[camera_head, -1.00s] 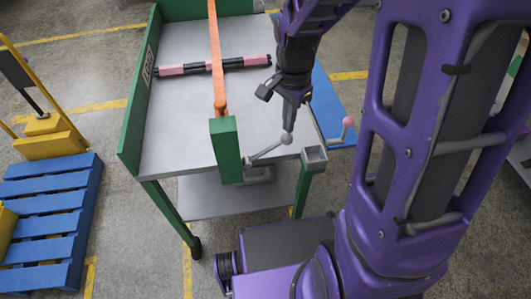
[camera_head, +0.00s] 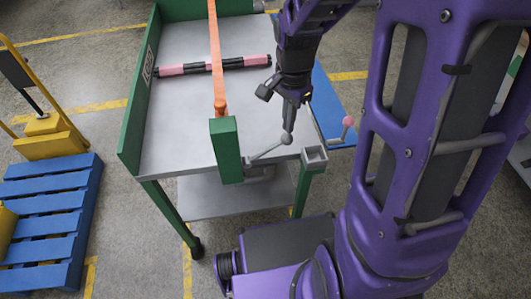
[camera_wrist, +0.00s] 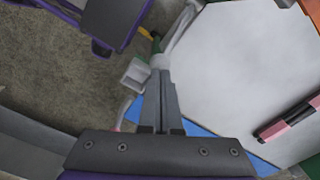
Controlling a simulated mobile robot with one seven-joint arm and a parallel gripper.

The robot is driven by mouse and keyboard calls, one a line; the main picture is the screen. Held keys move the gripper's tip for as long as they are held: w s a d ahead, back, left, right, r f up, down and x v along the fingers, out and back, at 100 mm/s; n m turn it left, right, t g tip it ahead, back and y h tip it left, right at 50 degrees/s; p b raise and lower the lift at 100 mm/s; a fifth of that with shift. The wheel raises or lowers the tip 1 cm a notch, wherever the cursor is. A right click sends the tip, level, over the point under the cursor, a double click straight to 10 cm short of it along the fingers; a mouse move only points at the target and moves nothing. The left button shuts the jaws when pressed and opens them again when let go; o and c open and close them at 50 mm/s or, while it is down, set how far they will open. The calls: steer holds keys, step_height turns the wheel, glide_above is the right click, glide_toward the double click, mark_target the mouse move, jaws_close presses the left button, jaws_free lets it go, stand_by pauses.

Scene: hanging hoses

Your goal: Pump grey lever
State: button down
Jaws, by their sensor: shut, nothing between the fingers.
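The grey lever (camera_head: 267,151) sticks out to the right from the front edge of the cart, next to a green post. Its round grey knob (camera_head: 287,139) is at its right end. My gripper (camera_head: 291,126) points down with its closed, empty fingers right at the top of the knob. In the wrist view the fingertips (camera_wrist: 161,78) meet the knob (camera_wrist: 160,61), and the lever's arm (camera_wrist: 181,31) runs up and right from it. The fingers hide part of the knob there, and I cannot tell whether they press on it.
The cart's grey top (camera_head: 185,110) carries a pink and black bar (camera_head: 190,68) under an orange beam (camera_head: 215,50). A square grey socket (camera_head: 314,157) sits at the front right corner. A pink-knobbed lever (camera_head: 347,122) stands right of it. A blue pallet (camera_head: 45,215) lies left.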

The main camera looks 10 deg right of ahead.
steer(key=c, duration=1.3)
jaws_free()
steer(key=shift+f, duration=0.15)
